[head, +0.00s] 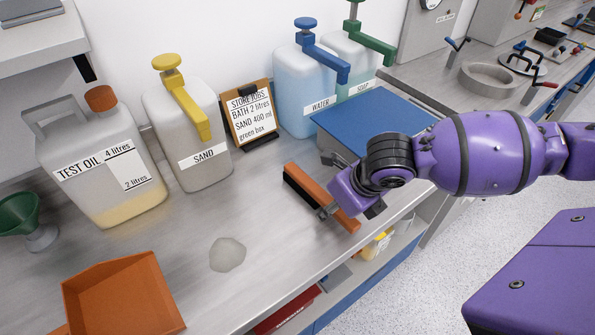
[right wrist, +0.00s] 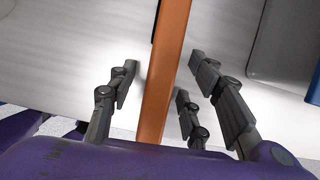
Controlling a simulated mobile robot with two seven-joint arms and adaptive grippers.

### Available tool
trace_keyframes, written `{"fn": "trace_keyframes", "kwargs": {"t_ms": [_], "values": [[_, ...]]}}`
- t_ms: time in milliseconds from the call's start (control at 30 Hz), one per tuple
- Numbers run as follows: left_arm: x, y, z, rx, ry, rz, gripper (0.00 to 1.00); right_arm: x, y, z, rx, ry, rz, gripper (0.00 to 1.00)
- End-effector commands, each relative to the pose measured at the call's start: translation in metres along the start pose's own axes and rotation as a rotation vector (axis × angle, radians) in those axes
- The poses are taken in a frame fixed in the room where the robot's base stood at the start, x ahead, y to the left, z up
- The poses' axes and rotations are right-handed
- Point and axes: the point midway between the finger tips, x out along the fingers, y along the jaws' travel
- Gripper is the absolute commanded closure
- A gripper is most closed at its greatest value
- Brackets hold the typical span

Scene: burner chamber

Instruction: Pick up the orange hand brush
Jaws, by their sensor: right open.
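The orange hand brush (head: 307,187) lies on the grey metal worktop, with dark bristles along its upper-left part. Its orange handle points toward the front edge of the worktop. My right gripper (head: 341,208) is at the handle, reaching in from the right. In the right wrist view the orange handle (right wrist: 166,75) runs between the spread fingers of my right gripper (right wrist: 158,88). The fingers are open, with gaps visible on both sides of the handle. My left gripper is not in view.
A blue-topped box (head: 375,120) stands close behind my right gripper. An orange dustpan (head: 125,298) and a sand patch (head: 228,255) are at the front left. The test oil jug (head: 100,160), sand dispenser (head: 190,130) and job board (head: 248,115) stand behind. The worktop's front edge is near the handle.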

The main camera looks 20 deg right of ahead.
Motion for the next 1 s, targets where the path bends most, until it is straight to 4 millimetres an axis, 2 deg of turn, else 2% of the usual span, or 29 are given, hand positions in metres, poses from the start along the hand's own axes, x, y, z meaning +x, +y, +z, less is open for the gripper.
{"fn": "trace_keyframes", "kwargs": {"t_ms": [367,900,933,1000], "values": [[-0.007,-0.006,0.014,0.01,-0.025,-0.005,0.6,0.0,0.0,0.0,0.0,-0.001,0.0,0.55],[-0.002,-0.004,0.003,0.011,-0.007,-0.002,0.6,0.004,0.0,-0.002,0.0,-0.001,0.0,0.55],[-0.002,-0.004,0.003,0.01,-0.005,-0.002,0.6,0.004,0.0,-0.002,0.0,-0.001,0.0,0.56],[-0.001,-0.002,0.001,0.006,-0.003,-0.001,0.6,0.004,0.0,-0.002,0.0,-0.001,0.0,0.65]]}}
